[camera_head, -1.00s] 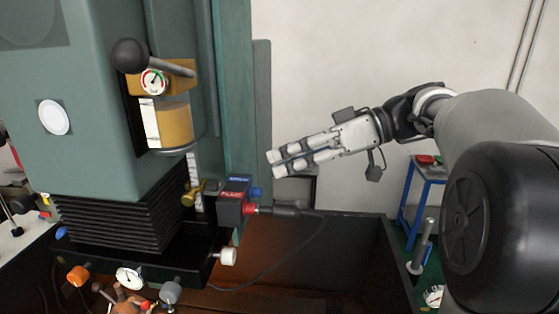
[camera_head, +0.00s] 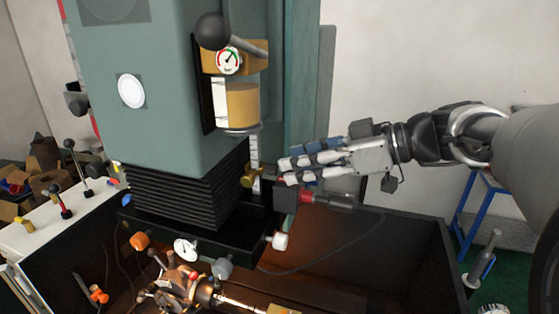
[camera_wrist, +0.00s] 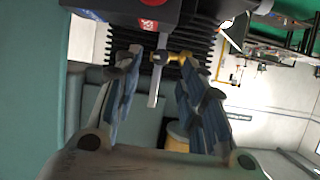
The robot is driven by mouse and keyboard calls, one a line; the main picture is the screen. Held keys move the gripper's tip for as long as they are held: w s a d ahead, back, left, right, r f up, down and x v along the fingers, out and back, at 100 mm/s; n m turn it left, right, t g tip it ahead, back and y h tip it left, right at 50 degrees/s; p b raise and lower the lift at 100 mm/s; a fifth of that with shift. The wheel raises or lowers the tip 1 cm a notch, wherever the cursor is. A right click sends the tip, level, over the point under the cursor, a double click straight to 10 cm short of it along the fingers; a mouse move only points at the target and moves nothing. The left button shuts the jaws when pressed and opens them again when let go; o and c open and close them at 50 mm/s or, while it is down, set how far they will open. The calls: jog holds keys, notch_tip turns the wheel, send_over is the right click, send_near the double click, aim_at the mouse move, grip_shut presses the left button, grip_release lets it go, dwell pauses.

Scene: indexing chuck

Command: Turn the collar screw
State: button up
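The collar screw is a small brass knob (camera_head: 249,178) beside the pale upright scale, left of my gripper. My gripper (camera_head: 285,171) points left at it, with its fingertips a short way to the right of the brass knob. In the wrist view the brass screw (camera_wrist: 178,58) shows between the two fingers of my gripper (camera_wrist: 160,62), nearer the right one. The fingers are spread open and hold nothing. I cannot tell from these views whether a finger touches the screw.
A dark box with a red plug and cable (camera_head: 308,197) lies just under my fingers. The green machine column (camera_head: 165,110) and black bellows (camera_head: 190,190) stand to the left. A white knob (camera_head: 278,240) is below.

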aim_at(277, 168)
jog(key=shift+x, duration=1.95)
jog(key=shift+c, duration=0.4)
grip_shut()
